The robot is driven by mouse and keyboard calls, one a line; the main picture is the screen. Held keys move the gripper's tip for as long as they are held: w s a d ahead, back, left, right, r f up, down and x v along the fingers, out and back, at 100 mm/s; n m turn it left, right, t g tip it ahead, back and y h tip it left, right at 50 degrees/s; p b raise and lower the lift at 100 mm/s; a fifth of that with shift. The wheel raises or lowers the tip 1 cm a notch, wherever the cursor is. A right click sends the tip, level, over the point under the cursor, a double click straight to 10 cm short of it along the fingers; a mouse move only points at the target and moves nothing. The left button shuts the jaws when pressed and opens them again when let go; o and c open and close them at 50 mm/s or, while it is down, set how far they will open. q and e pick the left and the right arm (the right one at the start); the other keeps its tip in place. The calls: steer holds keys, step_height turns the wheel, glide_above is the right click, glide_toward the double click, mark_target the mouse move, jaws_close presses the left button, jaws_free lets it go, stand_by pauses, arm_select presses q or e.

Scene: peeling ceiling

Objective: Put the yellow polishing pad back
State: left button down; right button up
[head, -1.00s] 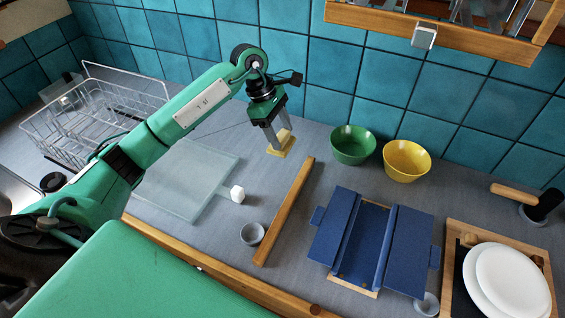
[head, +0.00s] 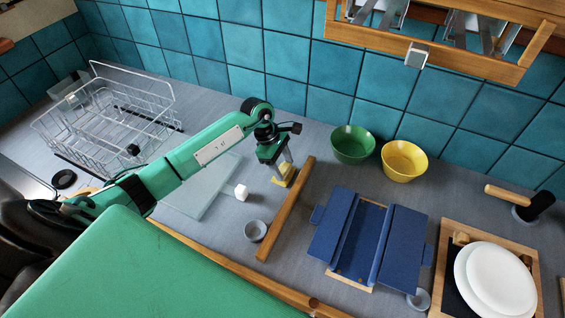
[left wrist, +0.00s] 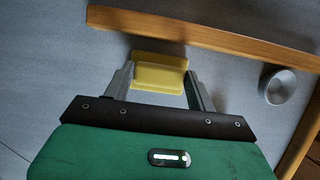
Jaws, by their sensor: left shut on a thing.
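The yellow polishing pad (left wrist: 158,72) is a small block with a raised grip on a wider base. It sits between the fingertips of my left gripper (left wrist: 160,88), which is shut on it. In the head view the pad (head: 281,181) is low over the grey counter, just left of the wooden rail (head: 287,210). In the left wrist view the rail (left wrist: 210,38) lies close beyond the pad. I cannot tell whether the pad touches the counter. My right gripper is not in view.
A small grey cup (head: 255,230) and a white cube (head: 241,192) stand left of the rail. A glass board (head: 200,190) lies farther left, near a wire rack (head: 110,115). Right are a blue folding box (head: 345,235), green bowl (head: 352,145) and yellow bowl (head: 404,161).

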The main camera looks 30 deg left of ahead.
arm_select(q)
steer(key=shift+f, duration=0.1)
steer(key=c, duration=0.9)
jaws_free()
steer(key=shift+f, duration=0.1)
steer(key=o, duration=0.4)
steer(key=shift+o, duration=0.2)
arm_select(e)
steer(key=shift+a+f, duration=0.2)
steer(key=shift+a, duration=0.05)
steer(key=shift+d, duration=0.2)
arm_select(q)
steer(key=shift+r, duration=0.3)
steer(key=b+v, duration=0.4)
steer(key=v, duration=0.8)
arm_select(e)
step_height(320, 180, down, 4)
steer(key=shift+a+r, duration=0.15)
